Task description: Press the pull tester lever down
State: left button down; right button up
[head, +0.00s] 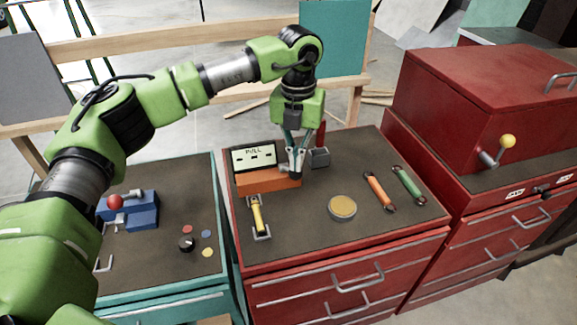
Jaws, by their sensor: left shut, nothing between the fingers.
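My left gripper (296,172) points down, shut and empty, at the tester's right end. It hides part of that end, and contact is unclear. My right gripper is out of view.
A round yellow-topped disc (342,207), an orange bar (380,191) and a green bar (408,185) lie on the right of the cabinet top. A red chest (470,100) with a yellow-knobbed lever (507,141) stands right. A blue vise-like device (135,212) is left.

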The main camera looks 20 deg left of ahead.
aim_at(297, 176)
pick_arm(q)
jog(key=shift+s+d+f, duration=0.15)
jog(key=shift+s+f, duration=0.15)
jog(key=shift+f, duration=0.25)
jog(key=shift+s+d+f+b, duration=0.15)
jog(key=shift+s+f+b, duration=0.05)
jog(key=shift+f+b, duration=0.3)
jog(key=shift+s+d+f+b, duration=0.1)
jog(key=shift+s+f+b, duration=0.05)
jog(key=shift+f+b, duration=0.3)
jog(key=shift+s+d+f+b, duration=0.1)
jog(key=shift+s+f+b, duration=0.05)
jog(key=shift+f+b, duration=0.3)
jog(key=shift+s+d+f+b, duration=0.1)
jog(key=shift+f+b, duration=0.2)
jog(key=shift+f, duration=0.3)
jog(key=shift+s+f+b, duration=0.15)
jog(key=shift+f+b, duration=0.65)
jog(key=shift+f, duration=0.2)
